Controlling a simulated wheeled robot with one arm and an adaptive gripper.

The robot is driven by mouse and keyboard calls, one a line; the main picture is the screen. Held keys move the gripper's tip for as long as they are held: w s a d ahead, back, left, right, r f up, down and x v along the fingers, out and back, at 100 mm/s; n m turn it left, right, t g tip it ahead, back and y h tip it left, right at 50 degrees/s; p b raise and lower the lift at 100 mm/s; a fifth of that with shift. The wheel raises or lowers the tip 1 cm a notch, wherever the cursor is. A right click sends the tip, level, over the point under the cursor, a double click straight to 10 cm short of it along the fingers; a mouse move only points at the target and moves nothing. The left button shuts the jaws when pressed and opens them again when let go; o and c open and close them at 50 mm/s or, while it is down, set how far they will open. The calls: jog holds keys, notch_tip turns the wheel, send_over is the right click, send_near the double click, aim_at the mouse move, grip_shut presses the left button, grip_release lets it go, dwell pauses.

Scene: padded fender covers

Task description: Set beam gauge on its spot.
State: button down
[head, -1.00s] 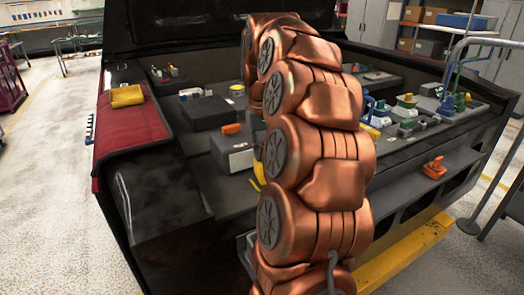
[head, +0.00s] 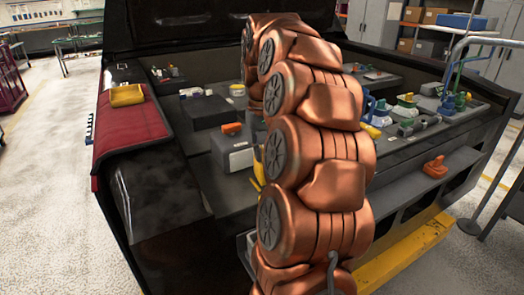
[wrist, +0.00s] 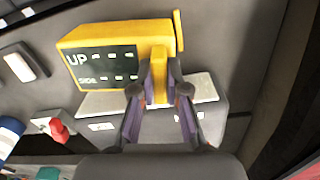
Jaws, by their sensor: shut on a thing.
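A yellow block with a dark panel reading "UP" and "SIDE" (wrist: 105,65), which I take to be the beam gauge, fills the upper middle of the wrist view. My gripper (wrist: 160,85) is shut on its yellow upright grip. A light grey strip (wrist: 103,103) on a grey block shows below the gauge; I cannot tell whether the gauge touches it. In the head view my copper arm hides the gripper. A small yellow piece (head: 258,171) shows at the arm's left edge, perhaps part of the gauge.
A grey box (head: 234,153) with an orange-topped item stands left of my arm. A red padded cover (head: 130,134) with a yellow item (head: 126,95) lies over the left fender. Several coloured tools crowd the right side. An orange item (head: 435,167) sits on the front ledge.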

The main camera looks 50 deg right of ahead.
jog(key=shift+f+b, duration=0.3)
jog(key=shift+f, duration=0.2)
dwell(0.4)
jog(key=c, duration=1.1)
grip_release()
jog(key=shift+r, duration=3.75)
